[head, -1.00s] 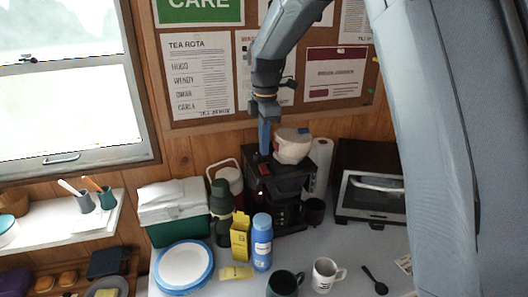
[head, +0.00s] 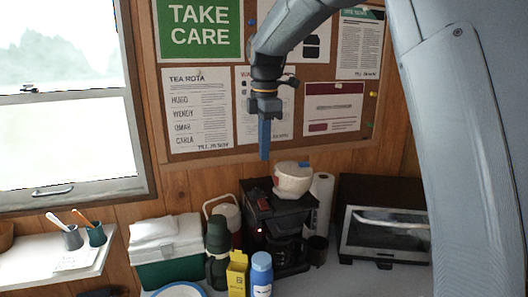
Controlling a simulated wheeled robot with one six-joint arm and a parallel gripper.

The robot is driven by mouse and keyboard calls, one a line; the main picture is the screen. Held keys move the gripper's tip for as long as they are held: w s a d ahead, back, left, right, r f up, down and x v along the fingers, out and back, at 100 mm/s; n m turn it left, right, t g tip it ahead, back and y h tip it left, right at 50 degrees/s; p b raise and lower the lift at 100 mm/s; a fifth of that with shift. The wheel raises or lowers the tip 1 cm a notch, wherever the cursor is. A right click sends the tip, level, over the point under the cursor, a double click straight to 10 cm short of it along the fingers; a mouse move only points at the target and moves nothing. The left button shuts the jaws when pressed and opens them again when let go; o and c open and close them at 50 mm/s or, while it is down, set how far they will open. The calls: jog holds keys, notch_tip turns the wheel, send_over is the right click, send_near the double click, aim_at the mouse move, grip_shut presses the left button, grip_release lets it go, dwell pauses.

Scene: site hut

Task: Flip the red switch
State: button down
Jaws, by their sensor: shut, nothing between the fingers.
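A black coffee maker (head: 283,212) stands on the counter against the wood wall. The red switch (head: 263,204) shows small on the left part of its top; its exact tilt is too small to tell. A small red light shows on the machine's front. My gripper (head: 265,155) is shut and empty, its blue fingers pointing straight down. It is in the air above the left part of the coffee maker, apart from it, in front of the pinboard.
A white tub (head: 293,180) sits on top of the coffee maker. A toaster oven (head: 385,232) and paper roll (head: 321,205) stand to the right. A green cool box (head: 167,250), green flask (head: 218,250), yellow box (head: 237,275) and blue bottle (head: 261,275) stand left and in front.

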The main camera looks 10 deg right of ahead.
jog(key=s+d+f+m+b, duration=0.1)
jog(key=s+d+f+m, duration=0.4)
jog(key=s+f+m, duration=0.5)
jog(key=s+d+f+m+b, duration=0.1)
jog(key=s+d+f+m, duration=0.5)
jog(key=s+f+m, duration=0.4)
jog(key=s+f, duration=0.4)
jog(key=s, duration=0.1)
jog(key=shift+f+t+b, duration=0.2)
jog(key=shift+t+b, duration=0.2)
jog(key=shift+s+a, duration=0.1)
jog(key=shift+a, duration=0.05)
